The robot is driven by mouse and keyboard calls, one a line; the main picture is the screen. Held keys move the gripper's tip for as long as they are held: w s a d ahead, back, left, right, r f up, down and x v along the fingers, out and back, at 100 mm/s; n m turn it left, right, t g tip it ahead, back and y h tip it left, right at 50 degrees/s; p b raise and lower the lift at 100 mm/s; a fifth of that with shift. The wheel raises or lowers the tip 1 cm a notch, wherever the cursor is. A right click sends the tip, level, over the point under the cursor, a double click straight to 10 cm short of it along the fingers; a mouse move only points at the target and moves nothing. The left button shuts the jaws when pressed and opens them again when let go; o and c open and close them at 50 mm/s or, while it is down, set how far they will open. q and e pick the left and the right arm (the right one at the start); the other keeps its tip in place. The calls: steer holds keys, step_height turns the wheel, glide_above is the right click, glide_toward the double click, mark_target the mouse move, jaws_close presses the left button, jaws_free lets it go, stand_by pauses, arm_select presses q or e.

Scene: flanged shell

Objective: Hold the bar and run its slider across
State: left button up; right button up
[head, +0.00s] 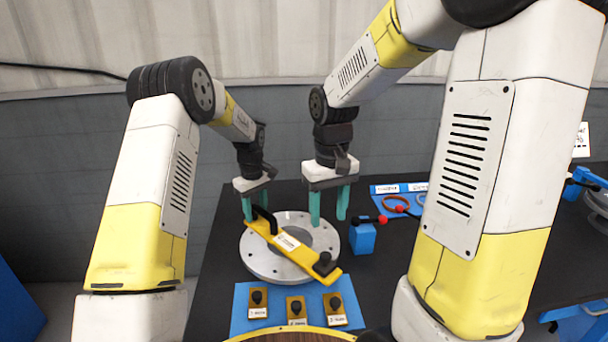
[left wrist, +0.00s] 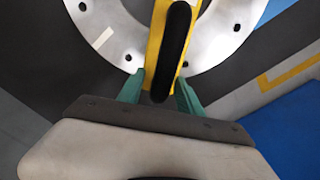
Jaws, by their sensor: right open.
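The yellow bar (head: 291,247) lies slantwise across a round grey flange (head: 255,261). It has a black arched handle (head: 266,218) at its upper left end and a dark slider knob (head: 324,264) at its lower right end. My left gripper (head: 255,212) is at the handle end, its teal fingers on both sides of the bar. In the left wrist view the fingers (left wrist: 159,90) close against the bar's edges, with the black handle (left wrist: 170,50) between them. My right gripper (head: 328,214) is open and empty above the flange's right side, apart from the slider knob.
A blue mat (head: 242,318) in front holds several labelled yellow pieces with black knobs (head: 296,307). A blue block (head: 362,238) with a red-tipped lever stands right of the flange. A blue panel with rings (head: 400,203) lies behind it. Dark table shows between them.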

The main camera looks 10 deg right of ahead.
stand_by(0.3)
arm_select(q)
step_height(320, 180, up, 12)
steer(key=shift+f, duration=0.15)
steer(key=s+a+r+m+t+h, duration=0.1)
steer(key=s+a+r+m, duration=0.15)
steer(key=s+r, duration=0.45)
steer(key=s+a+r+m+t, duration=0.1)
steer(key=s+a+r+t, duration=0.15)
steer(key=s+r, duration=0.5)
steer(key=s+a+m+t, duration=0.1)
steer(key=s+m, duration=0.1)
steer(key=s, duration=0.8)
steer(key=s+a+m+t+h, duration=0.1)
steer(key=s+a+m, duration=0.1)
steer(key=s, duration=0.8)
steer(key=shift+s+m+t, duration=0.2)
steer(key=shift+m+t, duration=0.15)
steer(key=shift+m, duration=0.1)
arm_select(e)
steer(key=s+d+r+m+t+y, duration=0.2)
steer(key=s+r+t, duration=0.4)
steer(key=s+r, duration=0.5)
steer(key=shift+s+r+m, duration=0.3)
steer(key=shift+s, duration=0.2)
